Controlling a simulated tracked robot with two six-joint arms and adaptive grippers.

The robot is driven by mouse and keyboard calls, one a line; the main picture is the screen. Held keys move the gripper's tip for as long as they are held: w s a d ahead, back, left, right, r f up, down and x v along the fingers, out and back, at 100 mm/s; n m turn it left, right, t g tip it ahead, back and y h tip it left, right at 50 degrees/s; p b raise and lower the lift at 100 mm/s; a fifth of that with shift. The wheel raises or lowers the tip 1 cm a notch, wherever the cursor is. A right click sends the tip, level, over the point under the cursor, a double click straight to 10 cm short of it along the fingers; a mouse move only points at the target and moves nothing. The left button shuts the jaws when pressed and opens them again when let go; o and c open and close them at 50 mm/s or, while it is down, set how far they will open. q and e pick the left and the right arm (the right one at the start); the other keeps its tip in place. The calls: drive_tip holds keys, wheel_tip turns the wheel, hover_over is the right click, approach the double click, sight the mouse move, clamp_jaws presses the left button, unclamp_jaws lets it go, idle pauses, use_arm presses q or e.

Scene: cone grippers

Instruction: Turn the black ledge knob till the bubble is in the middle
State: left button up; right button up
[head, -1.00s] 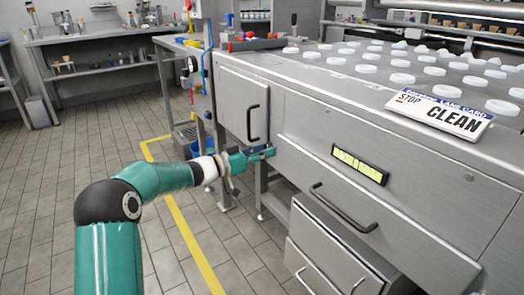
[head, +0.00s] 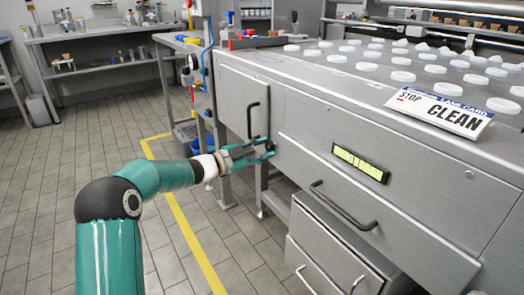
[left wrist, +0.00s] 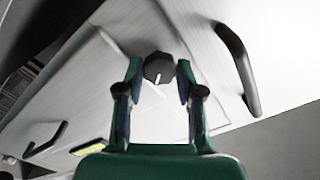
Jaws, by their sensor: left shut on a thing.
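The black knob (left wrist: 159,68) sits on the grey front of the machine, with a pale pointer mark on its face. My left gripper (left wrist: 159,67) is shut on it, one finger on each side, in the left wrist view. In the head view the left gripper (head: 268,150) reaches the machine front below the upright black handle, and its fingers largely hide the knob. The yellow-green level window (head: 360,163) in a black frame is to the right of it. Dark lines cross the window, but I cannot make out where the bubble is. My right gripper is not in view.
An upright black handle (head: 253,120) is close above the gripper, and a long drawer handle (head: 343,206) is below the level window. A CLEAN sign (head: 440,108) and several white discs are on the machine top. The floor left of the machine is open.

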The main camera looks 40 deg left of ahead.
use_arm(q)
drive_tip(key=m, duration=0.1)
drive_tip(key=m+b, duration=0.1)
drive_tip(key=shift+a+f+m, duration=0.15)
drive_tip(key=shift+f+m, duration=0.1)
drive_tip(key=shift+m, duration=0.15)
drive_tip(key=m+b, duration=0.2)
drive_tip(key=m, duration=0.1)
drive_tip(key=shift+m, duration=0.3)
drive_tip(key=m+b, duration=0.3)
drive_tip(key=m, duration=0.2)
drive_tip(key=shift+m, duration=0.4)
drive_tip(key=shift+f, duration=0.1)
drive_tip(key=o, duration=1.2)
drive_tip(key=shift+c, duration=0.2)
drive_tip(key=shift+r, duration=0.2)
